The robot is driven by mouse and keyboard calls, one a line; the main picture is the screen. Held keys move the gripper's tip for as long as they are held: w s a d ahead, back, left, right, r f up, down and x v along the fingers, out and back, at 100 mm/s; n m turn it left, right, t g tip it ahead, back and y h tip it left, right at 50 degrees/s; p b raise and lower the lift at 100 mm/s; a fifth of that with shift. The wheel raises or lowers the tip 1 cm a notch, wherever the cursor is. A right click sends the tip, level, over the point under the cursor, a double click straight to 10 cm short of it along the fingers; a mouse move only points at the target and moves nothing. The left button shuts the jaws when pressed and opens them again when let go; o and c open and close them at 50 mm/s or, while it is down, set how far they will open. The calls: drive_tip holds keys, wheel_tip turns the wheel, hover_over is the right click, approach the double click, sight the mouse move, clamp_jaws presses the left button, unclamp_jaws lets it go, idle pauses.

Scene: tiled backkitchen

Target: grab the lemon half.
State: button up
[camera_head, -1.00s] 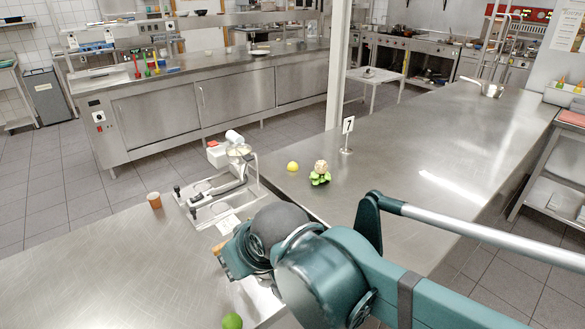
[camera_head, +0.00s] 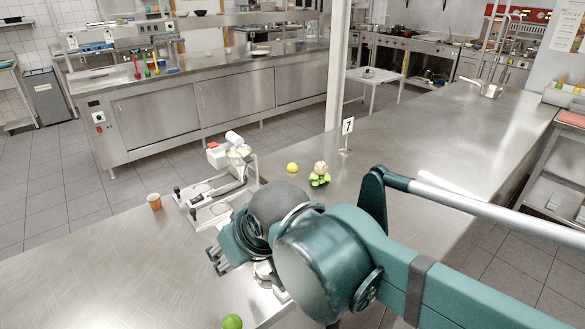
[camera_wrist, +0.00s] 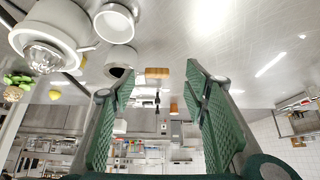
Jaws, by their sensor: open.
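A small yellow piece (camera_head: 292,167), which looks like the lemon half, lies on the steel counter beyond the juicer, left of a green-and-cream vegetable (camera_head: 319,174). I cannot tell which way its cut face points. In the wrist view a yellow piece (camera_wrist: 54,94) shows at the left, well outside my jaws. My gripper (camera_head: 217,259) is over the near counter, in front of the juicer and apart from the yellow piece. In the wrist view its two green fingers (camera_wrist: 166,95) stand apart with nothing held between them.
An orange-brown cup (camera_head: 154,201) is to the left, and a lime (camera_head: 232,321) is near the front. A number stand (camera_head: 347,135) is behind the vegetable. The left counter is mostly clear.

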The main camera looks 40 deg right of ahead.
drive_tip(key=w+d+r+m+g+p, duration=0.2)
drive_tip(key=w+d+r+m+p, duration=0.3)
drive_tip(key=w+d+r+p, duration=0.5)
drive_tip(key=m+g+p, duration=0.5)
drive_tip(key=m+p, duration=0.7)
drive_tip(key=m, duration=0.1)
hover_over(293, 164)
wheel_tip(293, 164, down, 8)
drive_tip(key=shift+m, duration=0.3)
wheel_tip(293, 164, down, 4)
drive_tip(key=shift+d+f, duration=0.1)
drive_tip(key=shift+f, duration=0.5)
drive_tip(key=shift+f, duration=1.25)
